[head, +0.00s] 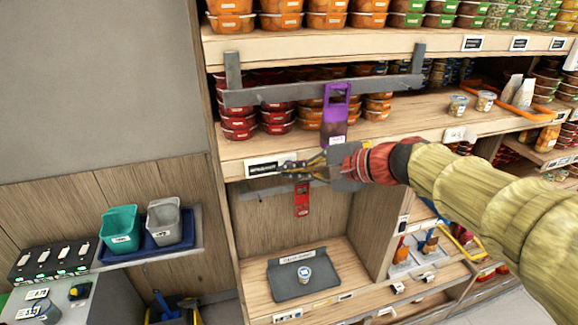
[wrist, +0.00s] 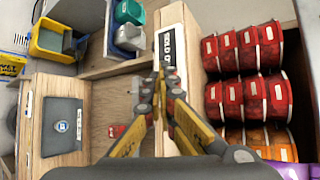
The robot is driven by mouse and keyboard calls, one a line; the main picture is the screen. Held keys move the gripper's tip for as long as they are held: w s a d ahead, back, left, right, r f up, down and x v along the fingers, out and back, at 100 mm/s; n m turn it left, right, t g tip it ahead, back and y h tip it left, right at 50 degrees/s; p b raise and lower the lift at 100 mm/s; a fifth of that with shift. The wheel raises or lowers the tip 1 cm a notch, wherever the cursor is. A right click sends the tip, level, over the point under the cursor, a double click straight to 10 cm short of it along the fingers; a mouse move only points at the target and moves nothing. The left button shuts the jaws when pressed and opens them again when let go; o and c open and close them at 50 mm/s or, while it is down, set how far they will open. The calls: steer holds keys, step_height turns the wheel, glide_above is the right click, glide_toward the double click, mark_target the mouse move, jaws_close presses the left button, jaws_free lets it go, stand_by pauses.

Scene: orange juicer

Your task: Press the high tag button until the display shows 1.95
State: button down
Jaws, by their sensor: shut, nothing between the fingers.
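The high tag (head: 263,169) is a black display in a white frame on the front edge of the shelf below the red tubs. In the wrist view the tag (wrist: 171,42) shows pale letters that look like "HOLD", partly covered by my fingertips. I cannot read a number on it in the head view. My gripper (head: 284,169) is shut and empty, with its tips at the tag's right end. It also shows in the wrist view (wrist: 160,74), tips together over the tag's near end. I cannot tell whether they touch it. No separate button is visible.
A purple holder (head: 336,115) hangs from a grey rail (head: 300,91) above my gripper. A red tag (head: 302,198) hangs just below. Teal and grey bins (head: 121,229) stand at left.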

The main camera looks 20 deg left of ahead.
steer(key=shift+s+d+b, duration=0.45)
steer(key=shift+s, duration=0.25)
steer(key=shift+s+d+b, duration=0.3)
steer(key=shift+s+d, duration=0.15)
steer(key=shift+s, duration=0.25)
steer(key=shift+s+d+b, duration=0.3)
steer(key=shift+s+d, duration=0.1)
steer(key=shift+s, duration=0.3)
steer(key=shift+s+d+b, duration=0.3)
steer(key=shift+s+d, duration=0.15)
steer(key=shift+s, duration=0.25)
steer(key=shift+s, duration=0.1)
steer(key=s+d, duration=0.1)
steer(key=s+d+b, duration=0.1)
steer(key=s, duration=0.1)
steer(key=s+d+b, duration=0.1)
steer(key=s, duration=0.1)
